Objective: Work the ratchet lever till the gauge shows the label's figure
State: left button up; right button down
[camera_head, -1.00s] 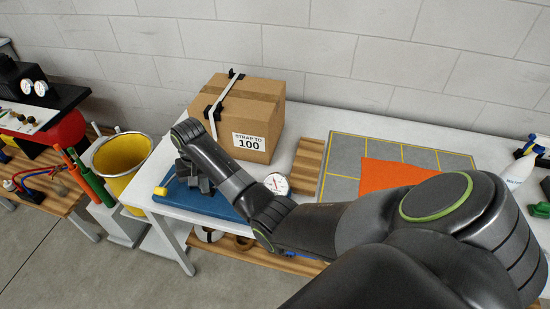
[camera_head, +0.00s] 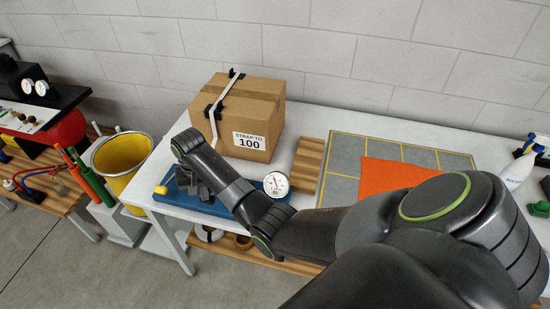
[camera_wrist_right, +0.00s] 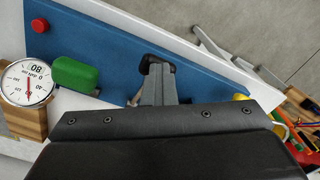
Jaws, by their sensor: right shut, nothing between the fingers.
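The brown box (camera_head: 252,103) stands on the table with a pale strap (camera_head: 222,101) over it and a label (camera_head: 249,140) reading "STRAP TO 100". In front of it lies a blue board (camera_head: 212,205), also in the right wrist view (camera_wrist_right: 105,37). The round white gauge (camera_head: 276,184) has a red needle; it also shows in the wrist view (camera_wrist_right: 28,82), its reading unclear. My right gripper (camera_head: 203,189) is shut and empty over the board. In the wrist view its fingers (camera_wrist_right: 157,85) are by a small black piece. I cannot make out the lever. My left gripper is out of view.
A yellow bucket (camera_head: 122,163) stands left of the table. A grey mat (camera_head: 345,150) with an orange sheet (camera_head: 395,173) lies right.

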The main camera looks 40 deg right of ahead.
jog(key=shift+s+a+f, duration=0.1)
jog(key=shift+s+f, duration=0.05)
jog(key=shift+f, duration=0.55)
jog(key=shift+s+f, duration=0.15)
jog(key=shift+f, duration=0.6)
jog(key=shift+w+r+p, duration=0.2)
jog(key=shift+r+p, duration=0.75)
jog(key=shift+r, duration=0.5)
jog(key=shift+d+r, duration=0.2)
jog(key=r, duration=0.4)
jog(key=shift+a, duration=0.25)
jog(key=shift+r, duration=1.8)
jog(key=shift+s+f, duration=0.1)
